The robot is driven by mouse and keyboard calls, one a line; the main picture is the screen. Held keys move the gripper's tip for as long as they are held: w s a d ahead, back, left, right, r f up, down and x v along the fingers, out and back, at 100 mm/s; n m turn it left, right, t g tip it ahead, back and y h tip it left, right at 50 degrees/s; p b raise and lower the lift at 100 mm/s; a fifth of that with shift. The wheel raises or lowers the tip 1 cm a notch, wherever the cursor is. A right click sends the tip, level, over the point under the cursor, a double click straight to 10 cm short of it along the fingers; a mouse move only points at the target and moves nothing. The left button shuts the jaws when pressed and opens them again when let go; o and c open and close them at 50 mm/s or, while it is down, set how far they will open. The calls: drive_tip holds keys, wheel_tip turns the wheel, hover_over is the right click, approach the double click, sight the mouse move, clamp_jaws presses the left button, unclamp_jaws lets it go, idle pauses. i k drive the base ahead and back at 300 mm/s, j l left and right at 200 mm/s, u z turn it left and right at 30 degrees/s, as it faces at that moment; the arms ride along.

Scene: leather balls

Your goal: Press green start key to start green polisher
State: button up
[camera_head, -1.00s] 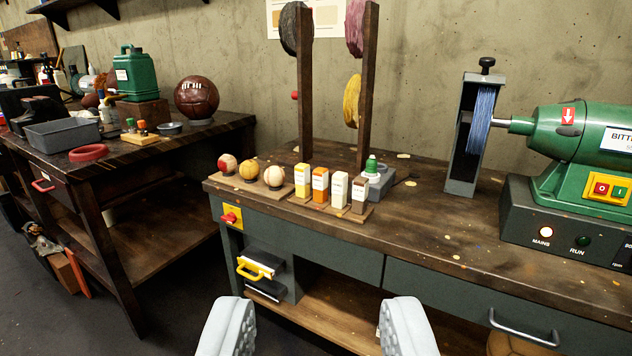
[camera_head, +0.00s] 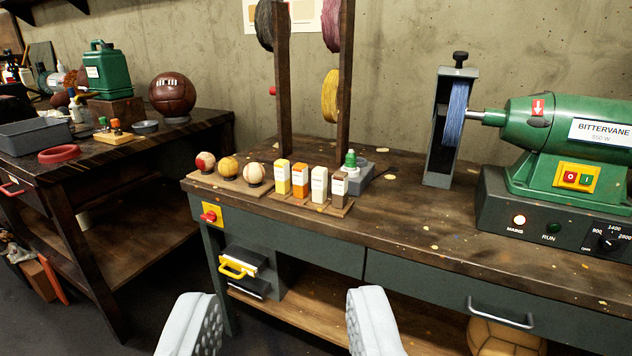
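The green polisher (camera_head: 570,140) stands on the right of the workbench, with a blue wheel (camera_head: 456,113) in a grey housing at its left. Its yellow switch plate (camera_head: 577,177) carries a red key marked O (camera_head: 571,177) and a green start key marked I (camera_head: 586,180). On the dark base below, the MAINS lamp (camera_head: 519,220) is lit and the RUN lamp (camera_head: 554,228) looks dark. My gripper (camera_head: 283,325) is open and empty at the bottom of the view, in front of the bench and well apart from the polisher.
A red button (camera_head: 209,217) is on the bench's left front. The bench top before the polisher is clear.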

sight(586, 179)
drive_tip(key=z, duration=1.25)
